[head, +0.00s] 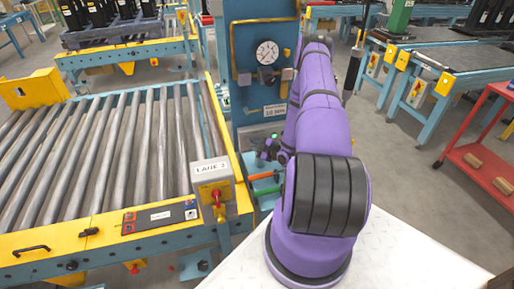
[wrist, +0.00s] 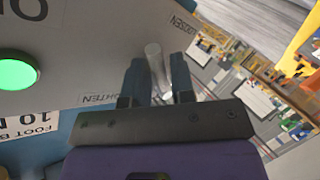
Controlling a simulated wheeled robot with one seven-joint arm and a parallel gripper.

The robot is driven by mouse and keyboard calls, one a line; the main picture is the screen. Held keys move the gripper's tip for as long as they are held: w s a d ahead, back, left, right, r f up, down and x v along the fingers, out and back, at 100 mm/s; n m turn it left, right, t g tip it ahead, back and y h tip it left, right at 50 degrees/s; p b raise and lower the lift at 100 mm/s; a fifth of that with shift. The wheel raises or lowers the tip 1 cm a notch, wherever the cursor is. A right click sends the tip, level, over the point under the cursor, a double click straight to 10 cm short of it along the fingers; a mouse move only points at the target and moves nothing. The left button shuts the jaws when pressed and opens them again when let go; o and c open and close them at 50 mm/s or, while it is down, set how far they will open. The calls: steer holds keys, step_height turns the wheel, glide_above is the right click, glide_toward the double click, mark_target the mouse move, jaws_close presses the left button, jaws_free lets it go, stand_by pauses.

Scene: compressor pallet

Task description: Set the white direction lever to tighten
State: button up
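In the wrist view, the white direction lever (wrist: 153,62) sticks out from a pale panel (wrist: 80,50). My gripper (wrist: 157,75) is open, with one dark finger on each side of the lever. Gaps show between the lever and both fingers. The panel appears turned over in this view. A label ending in "GHTEN" (wrist: 100,97) lies left of the fingers, and a "LOOSEN" label (wrist: 184,28) lies up and right. The lever stands between these labels; its exact setting is unclear. In the head view my arm hides the lever.
A green lit button (wrist: 18,70) sits on the panel at left. In the head view, a blue column with a gauge (head: 267,53) stands behind my arm. A roller conveyor (head: 110,150) lies left, and a red cart (head: 485,160) stands right.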

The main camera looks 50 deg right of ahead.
steer(key=shift+c, duration=0.5)
jaws_close()
steer(key=shift+r, duration=0.1)
steer(key=shift+s+d+r+n+g+h, duration=0.1)
steer(key=shift+d+r+n+g+h, duration=0.05)
steer(key=shift+r+n+g+h, duration=0.8)
steer(key=shift+s+d+r+n+g+h, duration=0.15)
steer(key=shift+r+n+g+h, duration=0.35)
steer(key=shift+n+g+h, duration=0.7)
steer(key=shift+w+n+t+y, duration=0.1)
steer(key=shift+n+t+y, duration=0.15)
